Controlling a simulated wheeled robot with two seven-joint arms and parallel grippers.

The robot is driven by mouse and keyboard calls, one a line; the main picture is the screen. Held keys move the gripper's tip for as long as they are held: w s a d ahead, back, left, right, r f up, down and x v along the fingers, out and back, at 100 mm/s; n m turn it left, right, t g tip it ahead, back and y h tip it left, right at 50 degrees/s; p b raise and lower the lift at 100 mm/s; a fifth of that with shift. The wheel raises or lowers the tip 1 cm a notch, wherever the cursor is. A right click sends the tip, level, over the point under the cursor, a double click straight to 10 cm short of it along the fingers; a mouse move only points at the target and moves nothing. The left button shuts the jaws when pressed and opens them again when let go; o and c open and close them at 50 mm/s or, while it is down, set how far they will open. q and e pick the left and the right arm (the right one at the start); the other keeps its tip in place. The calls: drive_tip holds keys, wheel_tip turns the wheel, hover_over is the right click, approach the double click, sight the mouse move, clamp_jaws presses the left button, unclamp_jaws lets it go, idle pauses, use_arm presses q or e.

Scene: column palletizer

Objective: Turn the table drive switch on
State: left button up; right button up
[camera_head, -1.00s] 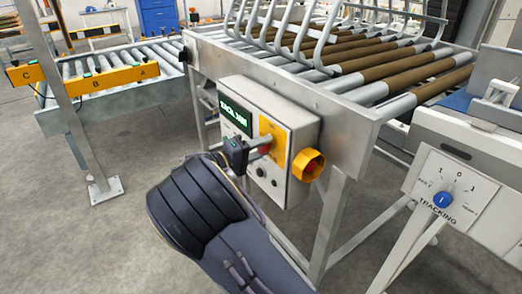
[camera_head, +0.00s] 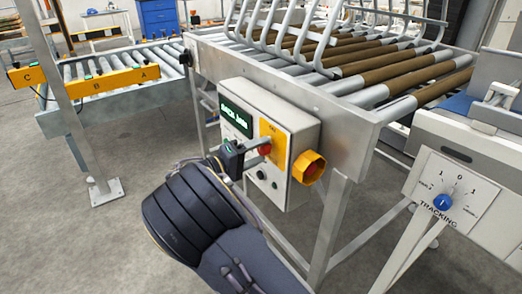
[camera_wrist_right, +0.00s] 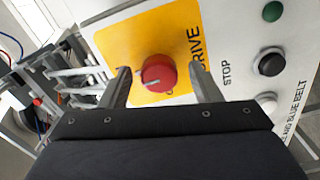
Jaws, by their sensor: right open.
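The table drive switch is a red knob (camera_wrist_right: 158,73) on a yellow plate (camera_wrist_right: 125,55) lettered "DRIVE" in the right wrist view. In the head view the red knob (camera_head: 265,148) is partly covered by my gripper, on the front of a grey control box (camera_head: 290,122). My right gripper (camera_wrist_right: 158,82) is open, with one finger on each side of the knob. Gaps show between the fingers and the knob; I cannot tell whether the fingertips touch the plate. The knob's pale mark points to the lower left in the wrist view. My left gripper is not in view.
A roller table (camera_head: 350,75) stands above. A panel with a blue tracking dial (camera_head: 442,203) is at the right.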

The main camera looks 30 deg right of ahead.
drive_tip(key=a, duration=0.6)
drive_tip(key=shift+s+a, duration=0.25)
drive_tip(key=s+d+f+g+y, duration=0.3)
drive_tip(key=s+d+f+y, duration=0.2)
drive_tip(key=s+d+f, duration=0.1)
drive_tip(key=s+a+f+t+y, duration=0.1)
drive_tip(key=s+a+f+y, duration=0.1)
drive_tip(key=s+y, duration=0.55)
drive_tip(key=s+a+f+t+y, duration=0.1)
drive_tip(key=s+a+y, duration=0.1)
drive_tip(key=s+y, duration=0.5)
drive_tip(key=s+a+r+t+y, duration=0.2)
drive_tip(key=s+a+r+t, duration=0.2)
drive_tip(key=s+a+t, duration=0.3)
wheel_tip(320, 180, up, 17)
drive_tip(key=g+p, duration=0.1)
drive_tip(key=p, duration=1.7)
drive_tip(key=shift+s+d+g, duration=0.3)
drive_tip(key=shift+s+d, duration=0.1)
